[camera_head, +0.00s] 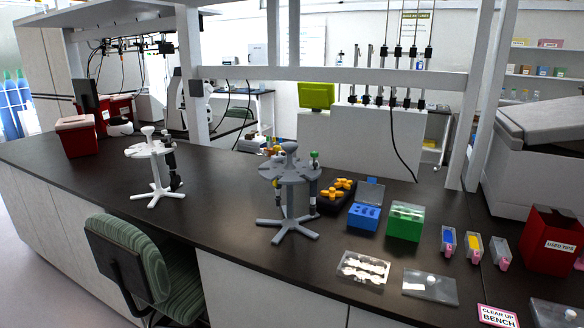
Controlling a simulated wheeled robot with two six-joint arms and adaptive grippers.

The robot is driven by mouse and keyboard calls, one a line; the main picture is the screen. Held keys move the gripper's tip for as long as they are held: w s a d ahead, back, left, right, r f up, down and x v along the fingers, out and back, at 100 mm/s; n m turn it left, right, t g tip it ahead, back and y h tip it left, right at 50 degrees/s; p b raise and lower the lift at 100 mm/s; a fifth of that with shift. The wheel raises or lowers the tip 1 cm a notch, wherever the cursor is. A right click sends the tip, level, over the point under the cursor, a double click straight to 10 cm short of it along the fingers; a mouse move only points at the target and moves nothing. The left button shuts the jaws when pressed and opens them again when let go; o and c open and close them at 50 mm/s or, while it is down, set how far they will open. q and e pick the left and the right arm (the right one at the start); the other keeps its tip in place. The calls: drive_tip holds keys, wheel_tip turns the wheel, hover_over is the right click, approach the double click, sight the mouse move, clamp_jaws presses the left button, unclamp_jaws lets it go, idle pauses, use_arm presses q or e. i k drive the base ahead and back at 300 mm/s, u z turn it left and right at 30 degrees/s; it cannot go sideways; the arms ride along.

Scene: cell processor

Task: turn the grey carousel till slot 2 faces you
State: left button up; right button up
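The grey carousel (294,226) stands upright on the dark bench near the middle of the view, on a star-shaped foot. Its round slotted top carries a knob on its post. Pipettes hang from it, one with a green top (314,157) at its right side and one with yellow on it at its left. Slot numbers are too small to read, so I cannot tell which slot faces me. Neither of my grippers is in view.
A white carousel (158,192) with a dark pipette stands to the left. Right of the grey one are a dark rack with orange pieces (335,194), a blue box (363,216) and a green box (404,222). Clear trays lie in front right. Bench is clear between the carousels.

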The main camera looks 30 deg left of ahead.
sight(290, 172)
drive_tip(key=k, duration=0.65)
drive_tip(key=u, duration=0.85)
drive_tip(key=i, duration=1.6)
drive_tip(key=z, duration=0.75)
